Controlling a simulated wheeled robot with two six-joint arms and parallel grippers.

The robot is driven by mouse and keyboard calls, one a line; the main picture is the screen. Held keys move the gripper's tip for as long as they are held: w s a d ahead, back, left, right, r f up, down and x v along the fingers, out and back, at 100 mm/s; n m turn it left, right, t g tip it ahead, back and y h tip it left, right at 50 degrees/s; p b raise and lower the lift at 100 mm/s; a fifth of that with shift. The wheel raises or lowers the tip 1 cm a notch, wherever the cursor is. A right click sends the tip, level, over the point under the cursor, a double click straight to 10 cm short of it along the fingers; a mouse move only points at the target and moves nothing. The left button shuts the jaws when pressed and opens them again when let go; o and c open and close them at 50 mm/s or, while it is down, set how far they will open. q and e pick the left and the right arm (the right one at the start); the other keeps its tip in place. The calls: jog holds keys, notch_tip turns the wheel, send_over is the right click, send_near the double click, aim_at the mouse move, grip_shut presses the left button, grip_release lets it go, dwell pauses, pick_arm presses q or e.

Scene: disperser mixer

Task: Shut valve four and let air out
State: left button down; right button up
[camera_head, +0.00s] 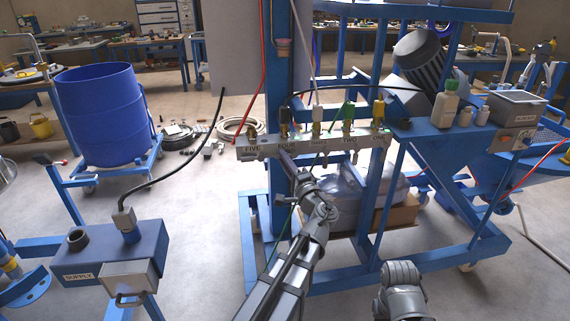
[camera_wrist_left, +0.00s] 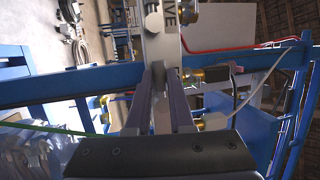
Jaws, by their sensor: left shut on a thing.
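The valve manifold (camera_head: 318,144) is a pale bar on the blue frame, labelled FIVE, FOUR, THREE, TWO and ONE from left to right. Valve four (camera_head: 285,130) has a dark fitting on top, above the FOUR label. My left gripper (camera_head: 287,160) reaches up to the bar just below that label.
A blue supply box (camera_head: 110,257) stands at the lower left, with a black hose rising from it. A blue drum (camera_head: 104,115) stands behind it. Bottles (camera_head: 445,106) and a grey metal box (camera_head: 515,107) sit on the shelf right of the manifold. Blue frame bars surround the arm.

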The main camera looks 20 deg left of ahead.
pick_arm(q)
jog(key=c, duration=0.8)
grip_release()
jog(key=b+v, duration=0.1)
jog(key=v, duration=0.6)
jog(key=shift+s+d+f, duration=0.1)
jog(key=shift+s+d, duration=0.15)
jog(key=shift+d, duration=0.05)
